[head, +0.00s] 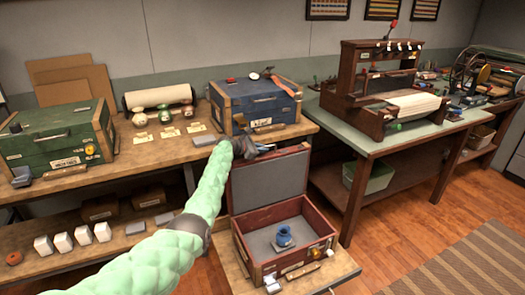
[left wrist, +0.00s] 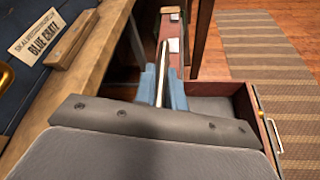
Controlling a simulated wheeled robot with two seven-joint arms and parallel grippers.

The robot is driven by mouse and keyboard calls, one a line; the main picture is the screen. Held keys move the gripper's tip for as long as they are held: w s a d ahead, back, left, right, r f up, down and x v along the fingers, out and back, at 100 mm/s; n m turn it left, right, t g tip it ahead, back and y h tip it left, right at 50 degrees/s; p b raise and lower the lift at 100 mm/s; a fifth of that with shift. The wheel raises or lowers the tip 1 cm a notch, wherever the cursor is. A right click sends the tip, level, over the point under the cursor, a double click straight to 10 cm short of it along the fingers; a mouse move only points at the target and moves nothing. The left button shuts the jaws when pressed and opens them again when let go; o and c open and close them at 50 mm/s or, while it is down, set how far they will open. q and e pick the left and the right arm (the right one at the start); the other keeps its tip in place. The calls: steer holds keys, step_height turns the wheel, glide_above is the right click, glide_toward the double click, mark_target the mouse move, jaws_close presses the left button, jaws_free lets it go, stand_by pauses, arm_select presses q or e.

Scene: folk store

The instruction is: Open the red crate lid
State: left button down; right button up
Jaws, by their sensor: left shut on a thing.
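The red crate (head: 325,240) stands on a low wooden bench at the lower middle of the head view. Its lid (head: 270,180) is raised, standing up at the crate's back with its grey inner side showing. My left gripper (head: 262,150) is at the lid's top edge. In the left wrist view its two blue fingers (left wrist: 162,90) are shut around a thin metal handle (left wrist: 162,72) on the lid. A small blue jar (head: 284,237) stands inside the open crate. My right gripper is not in view.
A blue crate (head: 262,108) sits on the bench behind my gripper, and a green crate (head: 55,140) stands at the left. A loom (head: 375,95) stands on the table at the right. The floor at the lower right is clear, with a striped rug (head: 440,250).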

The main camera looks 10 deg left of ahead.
arm_select(q)
steer(key=c, duration=1.5)
jaws_free()
steer(key=shift+s, duration=0.1)
steer(key=shift+s+a+r, duration=0.15)
steer(key=shift+s+a, duration=0.2)
steer(key=shift+a, duration=0.2)
steer(key=v, duration=0.5)
steer(key=shift+s, duration=0.15)
steer(key=shift+s+a+r, duration=0.25)
steer(key=shift+s+a, duration=0.1)
